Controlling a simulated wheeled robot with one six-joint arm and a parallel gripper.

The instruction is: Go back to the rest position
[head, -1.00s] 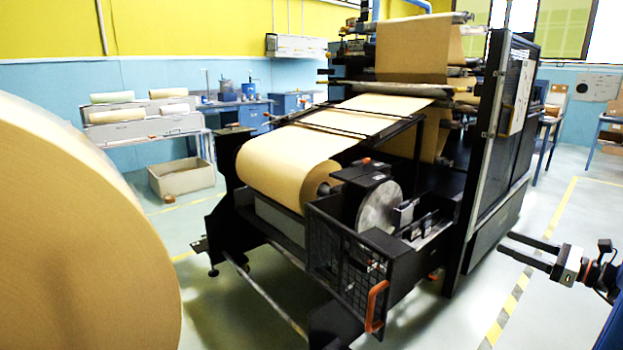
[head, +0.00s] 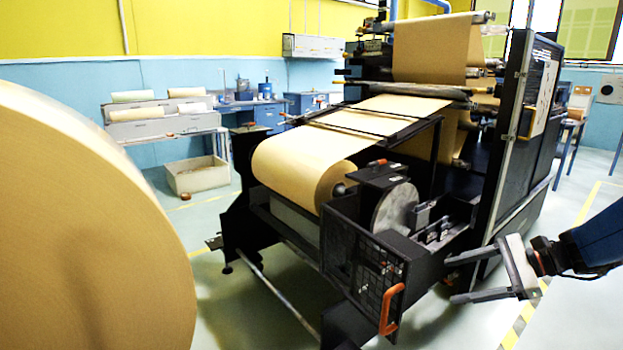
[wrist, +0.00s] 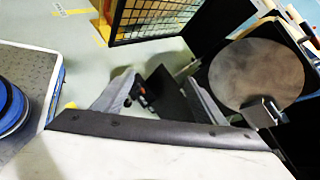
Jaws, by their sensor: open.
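My gripper (head: 451,280) is at the right of the head view, in front of the black machine (head: 519,120). Its two grey fingers point left and stand wide apart, with nothing between them. In the wrist view the fingers reach out past the dark edge of my gripper, with a metal disc (wrist: 257,74) and a wire-mesh guard (wrist: 160,17) beyond them. The guard with its orange handle (head: 392,309) is to the left of my gripper in the head view, apart from it. The brown paper roll (head: 300,165) sits mounted in the machine, its web running up and back.
A very large kraft roll (head: 90,230) fills the left side. A grey bin (head: 200,177) and a bench with several rolls (head: 165,122) stand at the back left. Open floor with a striped line (head: 522,325) lies at the lower right.

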